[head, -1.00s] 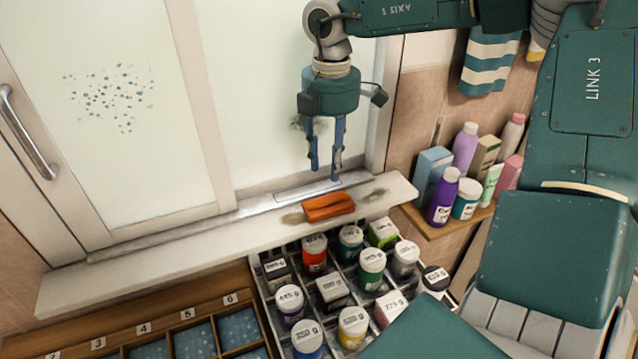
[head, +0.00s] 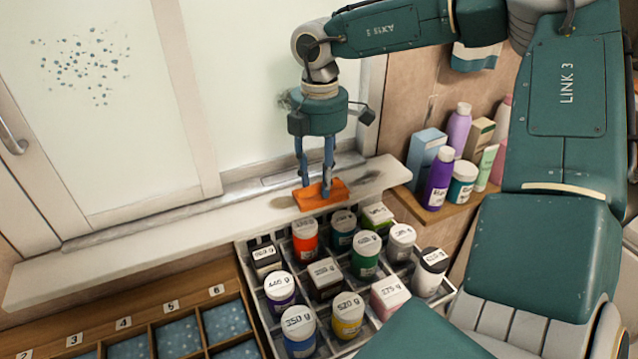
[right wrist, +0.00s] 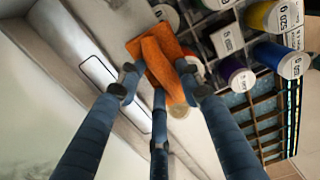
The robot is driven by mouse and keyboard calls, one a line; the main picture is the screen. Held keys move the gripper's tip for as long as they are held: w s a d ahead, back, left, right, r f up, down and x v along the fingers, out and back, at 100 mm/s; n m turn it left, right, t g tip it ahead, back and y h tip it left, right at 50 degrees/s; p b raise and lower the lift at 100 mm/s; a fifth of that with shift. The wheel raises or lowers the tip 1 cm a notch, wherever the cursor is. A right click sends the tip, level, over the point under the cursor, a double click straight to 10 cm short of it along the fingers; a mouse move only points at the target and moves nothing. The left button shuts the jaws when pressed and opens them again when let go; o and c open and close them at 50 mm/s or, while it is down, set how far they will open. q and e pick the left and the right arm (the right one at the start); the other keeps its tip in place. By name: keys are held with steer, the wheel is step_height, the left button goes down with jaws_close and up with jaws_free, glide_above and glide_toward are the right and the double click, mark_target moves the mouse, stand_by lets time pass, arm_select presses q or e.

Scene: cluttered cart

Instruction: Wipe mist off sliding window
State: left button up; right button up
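The sliding window (head: 110,125) has a patch of blue-grey mist drops (head: 85,62) on its left pane. An orange wiping block (head: 330,194) lies on the white sill in front of the window. My right gripper (head: 315,184) points down at the block, its fingertips at the block's top. In the right wrist view the fingers are spread apart around the orange block (right wrist: 158,62), with a finger on either side; whether they touch it cannot be told. A dark smudge at the right pane is partly hidden behind the gripper. My left gripper is not in view.
The white sill (head: 160,246) is clear left of the block. Below it stands a divided rack of labelled jars (head: 365,250) and a numbered wooden tray (head: 130,305). Bottles (head: 437,180) crowd a small shelf at the right. The window handle (head: 12,138) is at the far left.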

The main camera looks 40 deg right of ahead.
steer(key=shift+w+d+f, duration=0.2)
steer(key=shift+w+f, duration=0.1)
steer(key=shift+w, duration=0.05)
steer(key=shift+r, duration=0.15)
steer(key=c, duration=0.8)
steer(key=shift+w, duration=0.1)
jaws_close()
steer(key=shift+d+r, duration=0.1)
steer(key=shift+r, duration=0.1)
steer(key=shift+r+p, duration=1.05)
steer(key=shift+r, duration=1.85)
